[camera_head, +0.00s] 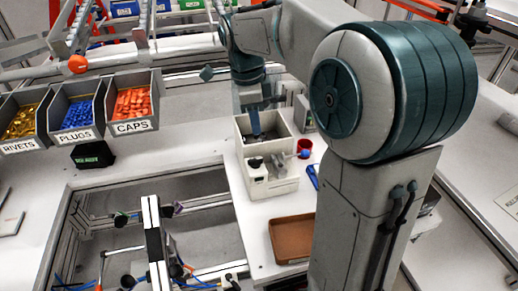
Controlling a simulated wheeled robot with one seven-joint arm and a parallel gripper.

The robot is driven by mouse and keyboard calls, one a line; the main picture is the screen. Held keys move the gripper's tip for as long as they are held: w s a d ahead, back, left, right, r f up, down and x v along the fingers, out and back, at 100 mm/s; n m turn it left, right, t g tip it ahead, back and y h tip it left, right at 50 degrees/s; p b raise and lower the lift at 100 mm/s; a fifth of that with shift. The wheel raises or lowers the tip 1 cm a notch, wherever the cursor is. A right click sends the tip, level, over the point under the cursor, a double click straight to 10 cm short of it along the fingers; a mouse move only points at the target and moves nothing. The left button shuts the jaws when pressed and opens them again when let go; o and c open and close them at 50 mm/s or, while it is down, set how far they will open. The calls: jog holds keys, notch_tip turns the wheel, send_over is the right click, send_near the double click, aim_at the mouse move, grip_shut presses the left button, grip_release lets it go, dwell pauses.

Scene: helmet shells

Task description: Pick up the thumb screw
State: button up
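I cannot make out a thumb screw with certainty. My gripper (255,124) is at the end of my arm, pointing down over a pale open-topped box (246,158) right of the picture's middle. Its fingers are small and dark here, and I cannot tell whether they are apart or hold anything. The inside of the box is partly hidden by the gripper. A small blue round knob (304,154) shows at the right side of the box, and a dark knob (255,163) is on its front.
Grey bins of rivets (20,146), plugs (82,140) and caps (136,126) stand at the left. A brown tray (292,240) lies in front of the box. A red cup (304,146) stands beside it. A recessed frame with rods (152,232) fills the front left. My arm hides much of the right.

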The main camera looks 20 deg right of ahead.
aim_at(260, 141)
jog(key=f, duration=0.5)
jog(key=d+f+p, duration=0.1)
jog(key=f, duration=0.1)
jog(key=shift+f, duration=0.25)
jog(key=shift+c, duration=0.2)
grip_shut()
